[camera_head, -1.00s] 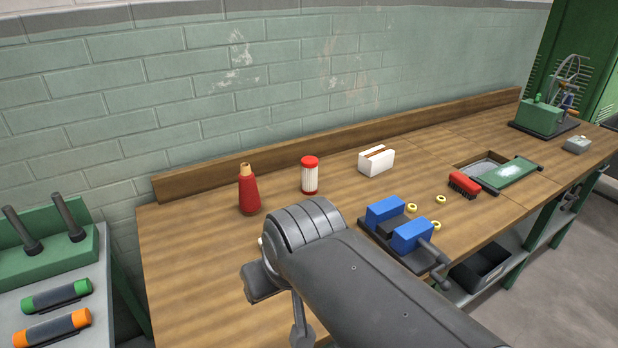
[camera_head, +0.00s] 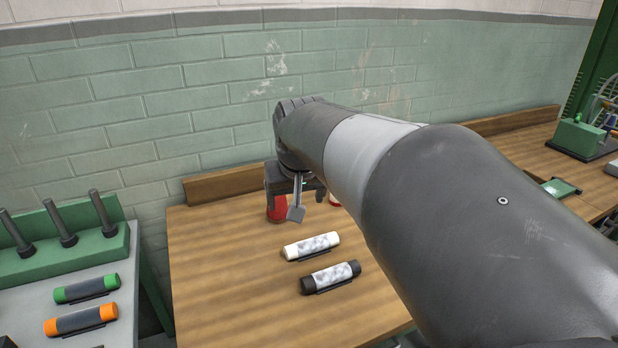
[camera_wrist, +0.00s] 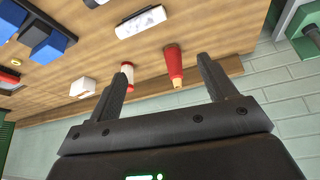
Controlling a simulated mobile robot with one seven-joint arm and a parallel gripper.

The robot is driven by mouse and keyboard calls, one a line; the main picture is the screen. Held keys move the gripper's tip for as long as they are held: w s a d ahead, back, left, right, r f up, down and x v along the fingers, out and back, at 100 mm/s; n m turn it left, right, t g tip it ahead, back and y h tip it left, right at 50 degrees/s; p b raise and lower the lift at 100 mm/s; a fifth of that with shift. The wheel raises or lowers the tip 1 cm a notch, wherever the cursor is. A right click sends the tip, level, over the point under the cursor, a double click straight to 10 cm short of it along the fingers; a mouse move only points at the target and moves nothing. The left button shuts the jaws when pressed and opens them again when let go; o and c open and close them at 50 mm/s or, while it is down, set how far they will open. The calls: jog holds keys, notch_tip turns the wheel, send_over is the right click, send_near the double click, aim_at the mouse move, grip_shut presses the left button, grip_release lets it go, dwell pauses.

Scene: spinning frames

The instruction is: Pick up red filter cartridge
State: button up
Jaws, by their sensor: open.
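The red-capped white filter cartridge (camera_wrist: 127,68) stands on the bench in the wrist view, partly hidden by my left finger. In the head view, only a red and white sliver of it (camera_head: 334,201) shows beside my arm. A red bottle with a tan tip (camera_wrist: 174,62) stands between my fingers as seen in the wrist view. In the head view, its red body (camera_head: 277,210) is partly hidden behind my gripper (camera_head: 296,196). My gripper is open with nothing between its fingers, which also show in the wrist view (camera_wrist: 162,68).
A white tube (camera_head: 311,246) and a black tube (camera_head: 330,278) lie on the bench in front. A white box (camera_wrist: 83,88) and a blue vise (camera_wrist: 45,42) stand farther along. A side table (camera_head: 30,300) holds green and orange tubes. The bench's left front is clear.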

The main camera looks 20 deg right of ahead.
jog(key=w+d+f+m, duration=0.1)
jog(key=w+d+f, duration=0.1)
jog(key=w+d, duration=0.55)
jog(key=w+d+f+m, duration=0.1)
jog(key=w+d, duration=0.3)
jog(key=w, duration=0.6)
jog(key=w+d+f, duration=0.3)
jog(key=d+f, duration=0.1)
jog(key=w+d+f+m, duration=0.1)
jog(key=w+d+f, duration=0.3)
jog(key=d+f, duration=0.1)
jog(key=w+d+f+m+g+h, duration=0.1)
jog(key=w+d+f, duration=0.3)
jog(key=f, duration=0.1)
jog(key=shift+d+f, duration=0.1)
jog(key=shift+d, duration=0.3)
jog(key=x, duration=0.5)
jog(key=shift+d, duration=0.45)
jog(key=c, duration=1.1)
jog(key=shift+c, duration=0.2)
